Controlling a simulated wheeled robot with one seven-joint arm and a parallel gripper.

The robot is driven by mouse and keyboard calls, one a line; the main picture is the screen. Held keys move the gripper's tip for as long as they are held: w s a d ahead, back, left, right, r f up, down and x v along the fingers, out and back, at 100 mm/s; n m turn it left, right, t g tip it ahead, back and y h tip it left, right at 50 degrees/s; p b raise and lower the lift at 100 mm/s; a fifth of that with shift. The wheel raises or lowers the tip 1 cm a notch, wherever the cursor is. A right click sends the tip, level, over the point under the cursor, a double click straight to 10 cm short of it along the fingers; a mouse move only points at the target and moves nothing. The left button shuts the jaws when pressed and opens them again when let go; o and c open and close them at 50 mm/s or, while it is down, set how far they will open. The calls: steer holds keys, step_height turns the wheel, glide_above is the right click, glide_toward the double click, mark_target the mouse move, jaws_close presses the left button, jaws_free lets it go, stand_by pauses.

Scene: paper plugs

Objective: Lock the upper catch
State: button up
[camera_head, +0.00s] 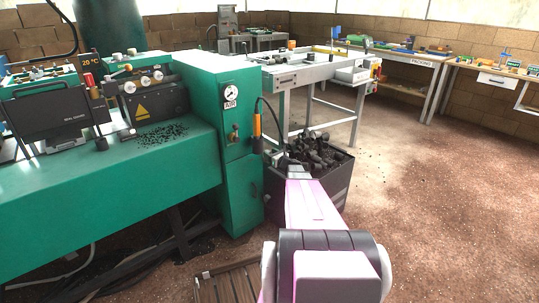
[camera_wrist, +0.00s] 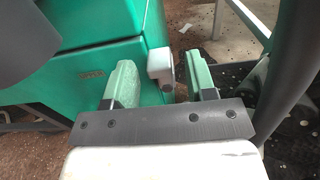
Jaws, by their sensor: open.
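My gripper (camera_wrist: 161,76) is open, with its two pale green fingers apart. A small light grey block (camera_wrist: 160,63), perhaps a catch, shows at the edge of the green cabinet (camera_wrist: 95,75), between the fingertips in the picture. I cannot tell whether either finger touches it, or whether it is locked. In the head view my pink arm reaches forward to the right side of the green cabinet (camera_head: 240,190). The gripper is small there, and the catch cannot be made out.
A dark bin of black lumps (camera_head: 335,183) stands right beside the cabinet. A grey-framed table (camera_head: 318,72) stands behind. The brown floor to the right is clear.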

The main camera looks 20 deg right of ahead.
steer(key=shift+w+a, duration=0.2)
steer(key=shift+w, duration=0.3)
steer(key=c, duration=0.9)
